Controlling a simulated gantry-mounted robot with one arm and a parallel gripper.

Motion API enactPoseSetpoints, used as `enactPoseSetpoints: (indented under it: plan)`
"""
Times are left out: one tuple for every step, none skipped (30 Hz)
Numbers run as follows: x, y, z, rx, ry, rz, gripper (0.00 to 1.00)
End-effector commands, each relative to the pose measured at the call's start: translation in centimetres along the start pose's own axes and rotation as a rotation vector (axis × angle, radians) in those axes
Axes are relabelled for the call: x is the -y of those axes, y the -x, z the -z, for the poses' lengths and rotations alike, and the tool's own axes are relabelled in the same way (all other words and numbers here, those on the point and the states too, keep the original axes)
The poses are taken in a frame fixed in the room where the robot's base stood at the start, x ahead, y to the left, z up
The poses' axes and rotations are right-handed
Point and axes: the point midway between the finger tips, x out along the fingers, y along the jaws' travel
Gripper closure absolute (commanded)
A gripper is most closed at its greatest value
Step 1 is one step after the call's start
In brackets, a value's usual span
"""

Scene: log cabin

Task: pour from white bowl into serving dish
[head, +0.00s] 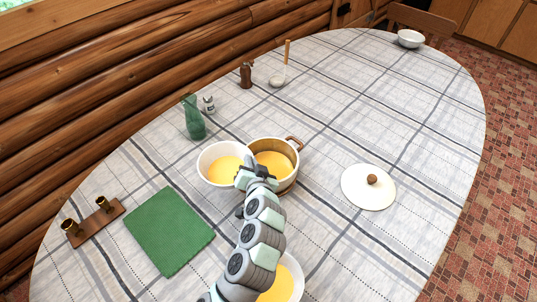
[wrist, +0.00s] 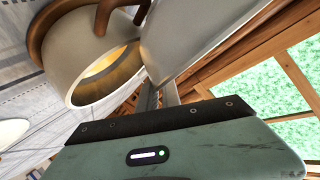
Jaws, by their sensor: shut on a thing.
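The white bowl (head: 206,155) holds yellow liquid and is left of the serving dish, close against it in the head view. The serving dish (head: 289,183) is a deep pot with a brown handle and yellow liquid inside. My gripper (head: 257,172) is shut on the white bowl's right rim, with my arm covering parts of bowl and dish. In the wrist view, the bowl's pale wall (wrist: 205,35) runs into the jaws (wrist: 160,95), with the dish (wrist: 85,55) beside it. I cannot tell the bowl's exact tilt or whether liquid is flowing.
Another white dish (head: 298,281) with yellow contents is partly behind my arm. A lid (head: 358,196) lies right; a green cloth (head: 168,231) and candle holder (head: 96,222) lie left. A green bottle (head: 193,120), shaker (head: 208,104), grinder (head: 246,76) and ladle (head: 277,81) stand behind. The table's right side is mostly clear.

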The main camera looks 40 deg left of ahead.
Motion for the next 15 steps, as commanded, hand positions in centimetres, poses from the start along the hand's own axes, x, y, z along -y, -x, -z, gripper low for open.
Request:
enactPoseSetpoints:
  plan:
    - [-0.1,0.1,0.7,0.004,-0.022,0.003,1.00]
    - [-0.3,0.1,0.9,0.010,-0.038,0.004,1.00]
    - [-0.5,0.1,1.3,0.019,-0.063,0.007,1.00]
    - [-0.7,0.0,1.6,0.028,-0.084,0.009,1.00]
    - [-0.9,-0.1,1.8,0.039,-0.107,0.013,1.00]
    - [-1.1,-0.1,2.1,0.057,-0.139,0.019,1.00]
    - [-1.3,-0.2,2.2,0.069,-0.164,0.023,1.00]
    - [-1.6,-0.3,2.3,0.082,-0.189,0.025,1.00]
    - [-1.8,-0.4,2.5,0.099,-0.222,0.030,1.00]
    - [-2.0,-0.4,2.8,0.111,-0.246,0.033,1.00]
    - [-2.2,-0.5,2.9,0.123,-0.271,0.037,1.00]
    - [-2.5,-0.6,3.2,0.140,-0.303,0.042,1.00]
    - [-2.7,-0.7,3.4,0.152,-0.327,0.045,1.00]
    - [-3.0,-0.9,3.3,0.163,-0.347,0.048,1.00]
    - [-3.5,-1.1,3.1,0.175,-0.374,0.051,1.00]
